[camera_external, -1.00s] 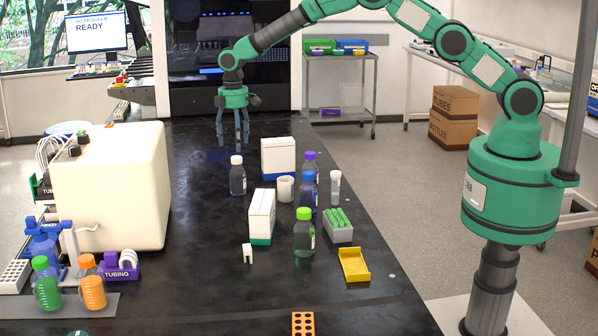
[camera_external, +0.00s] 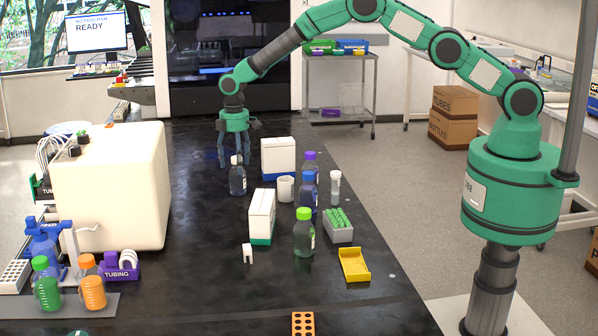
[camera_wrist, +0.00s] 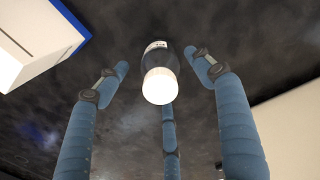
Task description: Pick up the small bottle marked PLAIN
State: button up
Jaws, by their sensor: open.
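A small dark bottle with a white cap (camera_external: 237,181) stands upright on the black bench in the external view. In the wrist view its white cap (camera_wrist: 160,86) points at the camera, and a pale label shows on its side, too small to read. My gripper (camera_external: 237,160) points down at this bottle, its blue fingers spread. In the wrist view the open fingers (camera_wrist: 158,68) are spaced around the bottle, with visible gaps and nothing held. I cannot tell from the pictures which bottle is marked PLAIN.
A white-and-blue box (camera_external: 278,158), a white cup (camera_external: 285,189) and a white-and-green box (camera_external: 262,216) stand to the right. A large cream-coloured unit (camera_external: 108,190) is at left. Bench between is clear.

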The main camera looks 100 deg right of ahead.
aim_at(237, 176)
jog(key=shift+f, duration=0.25)
jog(key=shift+f, duration=0.1)
jog(key=shift+a+f, duration=0.1)
jog(key=shift+f, duration=2.4)
jog(key=c, duration=1.4)
jog(key=shift+r, duration=0.1)
jog(key=shift+r, duration=4.95)
